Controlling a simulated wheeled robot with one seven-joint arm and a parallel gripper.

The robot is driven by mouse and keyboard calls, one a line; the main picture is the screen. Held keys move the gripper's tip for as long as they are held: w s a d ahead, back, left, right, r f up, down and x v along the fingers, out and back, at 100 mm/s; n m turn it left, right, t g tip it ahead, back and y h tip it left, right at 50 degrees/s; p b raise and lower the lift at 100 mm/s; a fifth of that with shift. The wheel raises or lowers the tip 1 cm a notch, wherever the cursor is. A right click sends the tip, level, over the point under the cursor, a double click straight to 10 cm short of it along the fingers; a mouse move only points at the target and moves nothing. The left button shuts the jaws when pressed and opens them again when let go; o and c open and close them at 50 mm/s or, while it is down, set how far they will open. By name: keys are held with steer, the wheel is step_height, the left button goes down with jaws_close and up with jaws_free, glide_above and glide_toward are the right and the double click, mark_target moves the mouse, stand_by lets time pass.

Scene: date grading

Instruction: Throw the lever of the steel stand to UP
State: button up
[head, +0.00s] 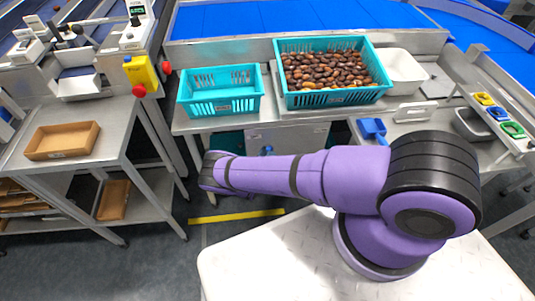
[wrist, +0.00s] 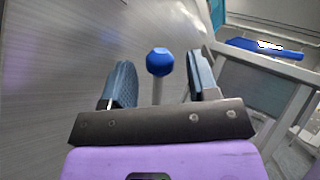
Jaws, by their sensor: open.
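A lever with a faceted blue knob (wrist: 160,61) on a thin steel rod (wrist: 157,92) shows in the wrist view. My gripper (wrist: 162,72) is open, with one finger on each side of the knob and rod. Gaps show on both sides, so neither finger appears to touch it. The rod's foot is hidden behind the gripper's dark crossbar. In the head view a small blue knob (head: 267,150) shows in front of a steel panel (head: 295,137) under the middle table. My gripper is hidden in the head view. The lever's UP or DOWN marking cannot be read.
The middle table holds an empty teal crate (head: 222,107), a teal crate of dates (head: 336,97) and a white tray (head: 404,72). A side table (head: 65,110) with a brown tray (head: 62,140) stands left. Yellow tape (head: 236,216) marks the floor.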

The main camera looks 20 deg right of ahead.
steer(key=s+a+f, duration=0.1)
steer(key=s+a, duration=0.6)
steer(key=a, duration=0.5)
steer(key=shift+s+a+f, duration=0.15)
steer(key=shift+a+f, duration=0.05)
steer(key=shift+f, duration=0.2)
